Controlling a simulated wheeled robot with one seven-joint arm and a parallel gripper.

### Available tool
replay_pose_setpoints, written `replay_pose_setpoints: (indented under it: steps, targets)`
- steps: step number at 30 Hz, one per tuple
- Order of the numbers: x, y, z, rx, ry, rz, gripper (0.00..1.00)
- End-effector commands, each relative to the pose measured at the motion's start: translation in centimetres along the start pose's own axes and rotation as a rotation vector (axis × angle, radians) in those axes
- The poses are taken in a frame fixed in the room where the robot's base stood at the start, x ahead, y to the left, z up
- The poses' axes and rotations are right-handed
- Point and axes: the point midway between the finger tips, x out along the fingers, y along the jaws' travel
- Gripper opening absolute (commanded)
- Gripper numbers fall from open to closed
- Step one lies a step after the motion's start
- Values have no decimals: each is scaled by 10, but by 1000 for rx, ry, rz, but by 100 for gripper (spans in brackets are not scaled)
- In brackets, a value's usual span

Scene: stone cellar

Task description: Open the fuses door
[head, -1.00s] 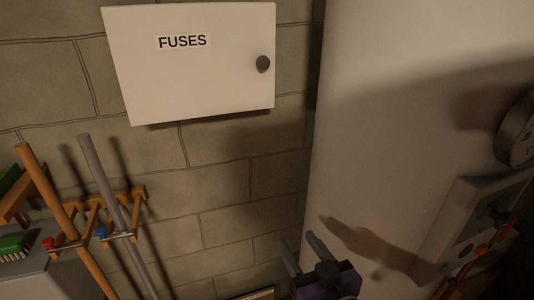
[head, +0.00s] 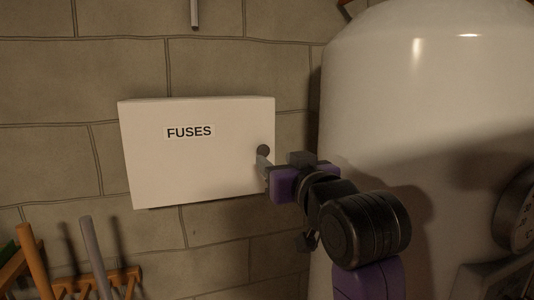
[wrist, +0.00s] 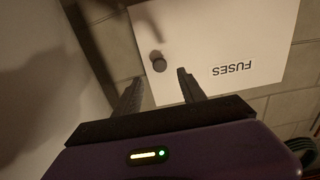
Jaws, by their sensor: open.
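The white fuse box door (head: 190,165), labelled FUSES, is shut on the stone wall. Its dark round knob (head: 263,150) is near the door's right edge. My gripper (head: 274,161) is raised in front of this edge, with its fingers close to the knob. In the wrist view, the door (wrist: 225,35) appears upside down. The knob (wrist: 159,64) shows between and just beyond the tips of my open gripper (wrist: 160,77). Nothing is held. I cannot tell whether a finger touches the knob.
A large white tank (head: 430,90) stands close on the right, beside my arm, with a round gauge (head: 517,212) at its right. A wooden rack (head: 105,280) with upright handles is below left. The wall left of the box is clear.

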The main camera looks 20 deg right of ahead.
Motion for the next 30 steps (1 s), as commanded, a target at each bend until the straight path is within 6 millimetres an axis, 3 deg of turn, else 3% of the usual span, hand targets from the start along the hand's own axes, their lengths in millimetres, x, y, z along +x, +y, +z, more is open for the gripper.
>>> replay_pose_setpoints:
  steps: [12, 25, 30]
  targets:
    - [59, 0, -1, 0, -1, 0, 48]
    - [70, 0, 1, 0, 1, 0, 48]
    - [70, 0, 1, 0, 1, 0, 17]
